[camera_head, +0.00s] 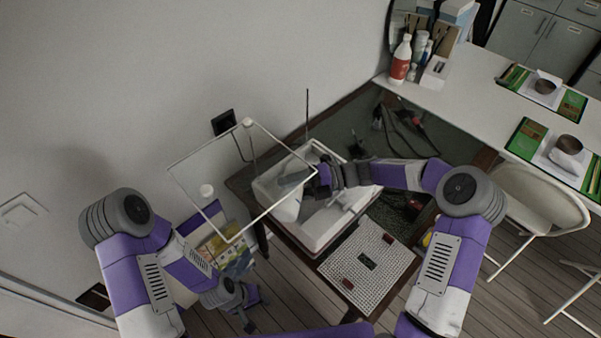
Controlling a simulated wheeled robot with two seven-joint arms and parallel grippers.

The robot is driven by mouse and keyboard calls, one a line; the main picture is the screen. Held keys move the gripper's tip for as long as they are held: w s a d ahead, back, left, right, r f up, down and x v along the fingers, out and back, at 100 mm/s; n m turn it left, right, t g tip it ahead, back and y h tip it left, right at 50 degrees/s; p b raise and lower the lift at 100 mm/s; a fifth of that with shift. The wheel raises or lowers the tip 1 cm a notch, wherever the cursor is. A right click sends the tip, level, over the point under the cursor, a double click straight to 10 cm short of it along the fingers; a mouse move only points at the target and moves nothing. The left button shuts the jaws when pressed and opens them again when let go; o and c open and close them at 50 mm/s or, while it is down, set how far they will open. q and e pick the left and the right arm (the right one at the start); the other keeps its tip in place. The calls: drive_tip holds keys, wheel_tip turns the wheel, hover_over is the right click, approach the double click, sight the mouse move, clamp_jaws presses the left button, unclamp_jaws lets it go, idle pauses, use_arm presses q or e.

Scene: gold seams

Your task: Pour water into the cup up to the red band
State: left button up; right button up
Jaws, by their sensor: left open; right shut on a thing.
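My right gripper (312,184) is over the white basin (345,229), shut on a small grey thing (293,178) that sticks out to its left. The gripper hides part of it, and I cannot tell if it is a cup or a jug. A white rounded vessel-like shape (286,209) shows just below it, at the basin's left side. No red band or water level can be made out. My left gripper (250,308) is open and empty, low in the view, apart from the basin.
A clear panel with a pale frame (204,214) stands left of the basin. A white perforated board (391,265) lies in front. A white table (477,91) at right holds a red-labelled bottle (401,62), brown bowls (568,144) and green mats. A white chair (540,205) stands beside it.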

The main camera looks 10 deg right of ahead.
sight(290, 202)
drive_tip(key=shift+s+r+p, duration=0.1)
drive_tip(key=shift+p, duration=0.25)
drive_tip(key=shift+s+a, duration=0.2)
drive_tip(key=shift+s, duration=0.85)
drive_tip(key=shift+s+a+m+p, duration=0.15)
drive_tip(key=shift+s+m+p, duration=0.05)
drive_tip(key=shift+m+p, duration=0.1)
idle(0.8)
wheel_tip(290, 202, down, 3)
drive_tip(key=n+h+b, duration=0.1)
drive_tip(key=n+b, duration=0.1)
drive_tip(key=b, duration=0.7)
drive_tip(key=shift+s+r+t, duration=0.1)
drive_tip(key=shift+t, duration=0.2)
drive_tip(key=shift+r, duration=0.3)
drive_tip(key=shift+w+f+n+b, duration=0.2)
drive_tip(key=shift+n+b, duration=0.3)
drive_tip(key=shift+b, duration=0.65)
